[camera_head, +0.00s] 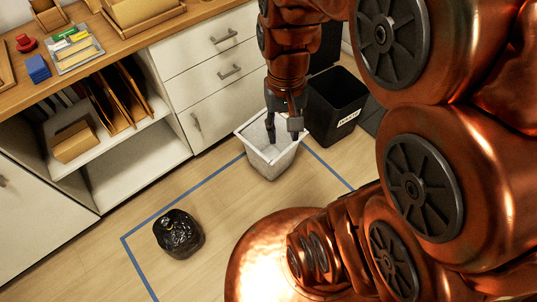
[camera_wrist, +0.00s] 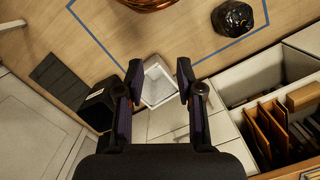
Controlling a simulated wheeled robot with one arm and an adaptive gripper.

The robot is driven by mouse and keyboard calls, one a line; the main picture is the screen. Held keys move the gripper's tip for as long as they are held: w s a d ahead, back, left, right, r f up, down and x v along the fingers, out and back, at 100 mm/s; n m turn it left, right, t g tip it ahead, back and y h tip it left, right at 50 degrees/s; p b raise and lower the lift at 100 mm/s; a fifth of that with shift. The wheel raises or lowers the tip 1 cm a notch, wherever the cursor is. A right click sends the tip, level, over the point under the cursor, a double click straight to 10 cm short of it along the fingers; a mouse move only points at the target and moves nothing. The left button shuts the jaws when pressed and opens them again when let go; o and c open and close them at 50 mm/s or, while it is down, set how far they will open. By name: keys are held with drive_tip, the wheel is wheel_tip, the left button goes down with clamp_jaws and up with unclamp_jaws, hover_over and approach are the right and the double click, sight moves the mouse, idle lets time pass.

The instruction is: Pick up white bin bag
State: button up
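A white, bin-shaped thing (camera_head: 268,160) with an open top stands on the floor in the head view. Its inside looks pale and crumpled like a bag, but I cannot tell the bag from the bin. My gripper (camera_head: 283,130) points down at its opening, and the fingertips overlap the rim in the head view; I cannot tell whether they touch it. In the wrist view the white bin bag or bin (camera_wrist: 158,84) shows between the two spread fingers of my gripper (camera_wrist: 158,80). My gripper is open and appears empty.
A black bin (camera_head: 335,108) with a white label stands just right of the white one. A tied black bag (camera_head: 179,234) lies on the floor at left, inside a blue tape outline. White drawers (camera_head: 215,75) and a shelf with binders (camera_head: 115,98) stand behind.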

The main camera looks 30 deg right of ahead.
drive_tip(key=w+d+f+m+b, duration=0.3)
drive_tip(key=w+d+f+b, duration=0.25)
drive_tip(key=w+f, duration=0.35)
drive_tip(key=w+d+f+m+b, duration=0.2)
drive_tip(key=w+d+f+b, duration=0.35)
drive_tip(key=f, duration=0.65)
drive_tip(key=m+t+y+b, duration=0.15)
drive_tip(key=m+b, duration=0.35)
drive_tip(key=b, duration=1.3)
hover_over(288, 151)
drive_tip(key=w+d, duration=0.2)
drive_tip(key=d, duration=0.1)
drive_tip(key=shift+t+h, duration=0.25)
drive_tip(key=shift+t, duration=0.2)
drive_tip(key=f, duration=3.2)
drive_tip(key=shift+s+d+f, duration=0.15)
drive_tip(key=shift+s+f, duration=0.1)
drive_tip(key=shift+w+f, duration=0.1)
drive_tip(key=shift+f, duration=0.4)
drive_tip(key=f+b, duration=0.1)
drive_tip(key=f, duration=0.2)
drive_tip(key=a+f+b, duration=0.1)
drive_tip(key=f, duration=0.3)
drive_tip(key=w+f+b, duration=0.1)
drive_tip(key=f, duration=0.3)
drive_tip(key=shift+a+f+b, duration=0.1)
drive_tip(key=shift+a+b, duration=0.2)
drive_tip(key=shift+b, duration=0.05)
clamp_jaws()
